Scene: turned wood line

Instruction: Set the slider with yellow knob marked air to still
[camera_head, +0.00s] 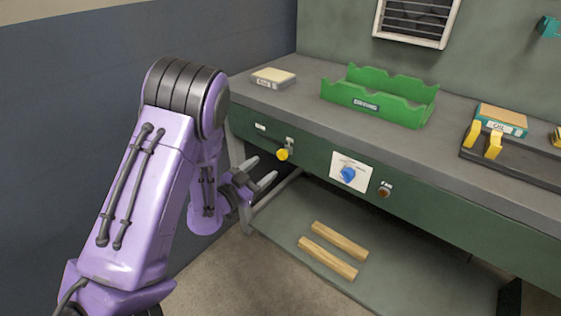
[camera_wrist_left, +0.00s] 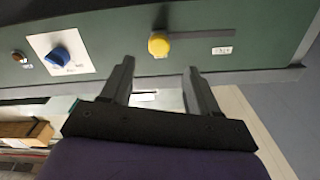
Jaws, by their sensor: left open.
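The yellow knob (camera_head: 283,154) of the slider sits on the green front panel of the bench, left of the blue dial. In the left wrist view the yellow knob (camera_wrist_left: 158,45) stands at one end of a dark slot (camera_wrist_left: 208,35), with a small white label (camera_wrist_left: 222,50) beside the slot. The label's lettering is too small to read. My left gripper (camera_head: 263,172) is open and empty, just below and left of the knob in the head view. In the wrist view its fingers (camera_wrist_left: 157,72) point toward the knob, apart from it. My right gripper is not in view.
A blue dial (camera_head: 348,174) on a white plate and a small round FAN button (camera_head: 384,190) are right of the knob. A green rack (camera_head: 378,97) and a pale block (camera_head: 273,77) stand on the bench top. Two wooden bars (camera_head: 333,250) lie on the lower shelf.

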